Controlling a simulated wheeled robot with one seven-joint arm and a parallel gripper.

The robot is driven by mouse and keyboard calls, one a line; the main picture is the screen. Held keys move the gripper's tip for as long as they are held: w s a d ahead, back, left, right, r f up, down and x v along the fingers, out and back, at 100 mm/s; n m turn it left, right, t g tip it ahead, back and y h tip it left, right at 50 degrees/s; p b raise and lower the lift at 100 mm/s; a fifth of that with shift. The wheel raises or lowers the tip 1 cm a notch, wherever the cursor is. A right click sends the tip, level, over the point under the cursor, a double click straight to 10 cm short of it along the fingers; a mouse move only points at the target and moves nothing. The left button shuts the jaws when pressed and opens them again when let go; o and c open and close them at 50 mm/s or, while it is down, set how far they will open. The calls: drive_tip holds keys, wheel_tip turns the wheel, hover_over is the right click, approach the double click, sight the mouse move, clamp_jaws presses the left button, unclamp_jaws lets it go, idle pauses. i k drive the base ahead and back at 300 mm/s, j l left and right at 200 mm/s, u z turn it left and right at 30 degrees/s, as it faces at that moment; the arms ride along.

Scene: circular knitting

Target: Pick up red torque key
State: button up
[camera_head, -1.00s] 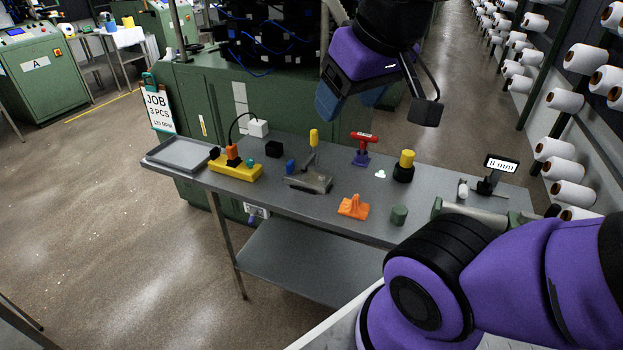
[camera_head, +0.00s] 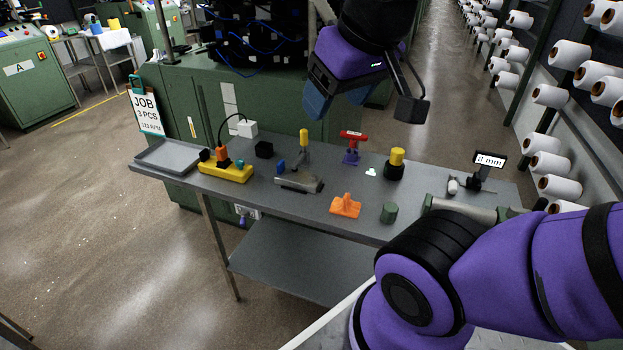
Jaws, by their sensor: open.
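The red torque key (camera_head: 353,135) has a T-shaped red handle. My gripper (camera_head: 358,112) hangs in the air above the table's back edge, above the key in the picture. Its blue finger is at the left and its dark part at the right. It is open, with nothing seen between the fingers. The key is in full view and the gripper appears apart from it.
Near the key are a yellow-topped black cylinder (camera_head: 396,160), an orange block (camera_head: 346,206), a green cylinder (camera_head: 389,212) and a grey fixture with a yellow-handled tool (camera_head: 303,140). A yellow power strip (camera_head: 226,172) and grey tray (camera_head: 168,157) lie left. A green machine (camera_head: 190,100) stands behind.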

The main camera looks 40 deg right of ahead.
sight(353, 138)
drive_tip(key=z, duration=0.45)
drive_tip(key=i+j+z, duration=0.15)
drive_tip(key=z, duration=0.25)
drive_tip(key=i+j+z, duration=0.1)
drive_tip(key=j+z, duration=0.25)
drive_tip(key=i+j+z, duration=0.15)
drive_tip(key=z, duration=0.25)
drive_tip(key=i+j, duration=0.1)
drive_tip(key=j, duration=0.35)
